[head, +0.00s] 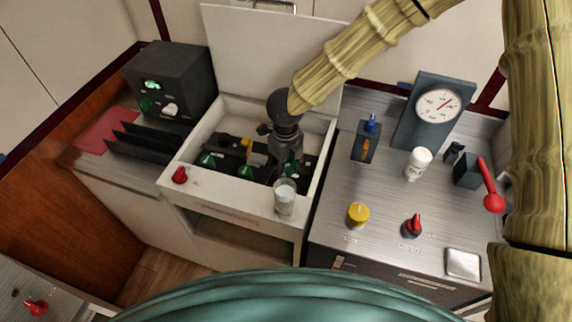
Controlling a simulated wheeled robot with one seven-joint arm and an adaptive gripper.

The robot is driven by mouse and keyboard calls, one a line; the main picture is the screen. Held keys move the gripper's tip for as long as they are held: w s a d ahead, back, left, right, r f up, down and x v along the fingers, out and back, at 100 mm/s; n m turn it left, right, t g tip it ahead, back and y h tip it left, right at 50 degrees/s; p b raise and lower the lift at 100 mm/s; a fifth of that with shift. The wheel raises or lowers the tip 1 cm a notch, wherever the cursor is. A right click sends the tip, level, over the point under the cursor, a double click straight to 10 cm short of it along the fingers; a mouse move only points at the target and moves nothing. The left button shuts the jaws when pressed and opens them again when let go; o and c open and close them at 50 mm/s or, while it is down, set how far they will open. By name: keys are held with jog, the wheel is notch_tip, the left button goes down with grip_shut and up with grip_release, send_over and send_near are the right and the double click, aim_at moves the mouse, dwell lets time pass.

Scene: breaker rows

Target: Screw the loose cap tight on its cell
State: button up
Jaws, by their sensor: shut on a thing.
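An open white chest (168,183) holds a row of dark cells with coloured caps. A green cap (207,160) sits at the left of the row and another green cap (245,172) sits nearer the middle. A yellow-orange cap (247,144) shows behind them. My gripper (289,162) reaches down into the right part of the chest, with its fingers shut on a cap there. The fingers hide most of that cap and its cell, so I cannot tell how it sits on the thread.
A glass (285,198) stands at the chest's front right. The chest's lid (262,50) is raised behind. A metal counter (385,200) to the right carries a white jar (418,163), a yellow knob (357,215), red-handled controls and a gauge (437,105). A dark box (170,80) stands left.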

jog(key=shift+f+b, duration=0.95)
jog(key=shift+f, duration=1.45)
jog(key=shift+p, duration=1.2)
jog(key=shift+f+b, duration=0.4)
jog(key=shift+f, duration=0.55)
dwell(0.4)
jog(key=o, duration=0.9)
notch_tip(320, 180, up, 12)
jog(key=shift+w+d, duration=0.1)
jog(key=shift+w, duration=0.05)
dwell(0.3)
